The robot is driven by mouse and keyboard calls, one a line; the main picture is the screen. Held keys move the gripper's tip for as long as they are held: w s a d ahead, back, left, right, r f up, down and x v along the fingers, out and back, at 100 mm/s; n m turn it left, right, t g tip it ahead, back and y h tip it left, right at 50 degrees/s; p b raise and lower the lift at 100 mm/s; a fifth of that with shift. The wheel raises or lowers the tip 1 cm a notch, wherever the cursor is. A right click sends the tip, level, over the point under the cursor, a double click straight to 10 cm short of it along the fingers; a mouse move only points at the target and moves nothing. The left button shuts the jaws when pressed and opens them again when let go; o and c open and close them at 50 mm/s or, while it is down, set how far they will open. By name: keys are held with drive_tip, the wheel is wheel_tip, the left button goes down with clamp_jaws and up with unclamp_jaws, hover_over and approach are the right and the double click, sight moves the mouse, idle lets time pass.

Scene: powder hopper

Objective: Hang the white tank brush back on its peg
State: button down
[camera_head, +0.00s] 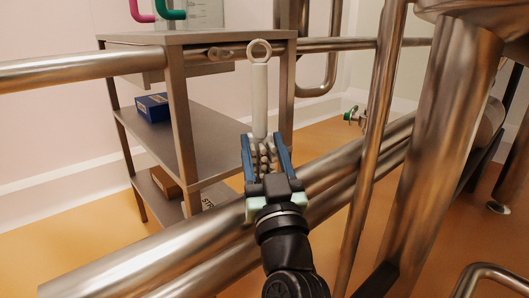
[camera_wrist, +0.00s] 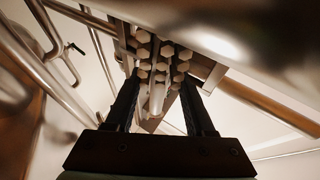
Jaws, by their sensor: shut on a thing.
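The white tank brush (camera_head: 259,98) stands nearly upright in the head view, its ring-ended handle pointing up and its lumpy bristle head low between the fingers. My gripper (camera_head: 263,145) is shut on the brush at its bristle end. In the wrist view the brush (camera_wrist: 157,97) lies between the two dark fingers of my gripper (camera_wrist: 161,92), with pale bristle tufts beyond. In the head view the ring overlaps the edge of the steel shelf unit. I cannot make out a peg for certain.
Horizontal steel pipes (camera_head: 70,70) cross in front of the shelf unit (camera_head: 180,38). A blue box (camera_head: 153,107) sits on its middle shelf. Pink (camera_head: 141,14) and green (camera_head: 171,14) curved handles show above its top. Steel tank legs (camera_head: 440,130) stand at right.

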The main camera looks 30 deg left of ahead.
drive_tip(key=w+a+f, duration=0.1)
drive_tip(key=w+a, duration=0.2)
drive_tip(key=a, duration=0.6)
drive_tip(key=shift+f, duration=0.25)
idle(0.6)
idle(0.7)
drive_tip(key=shift+c, duration=0.9)
unclamp_jaws()
drive_tip(key=shift+f, duration=0.1)
drive_tip(key=v, duration=1.3)
drive_tip(key=shift+b, duration=0.35)
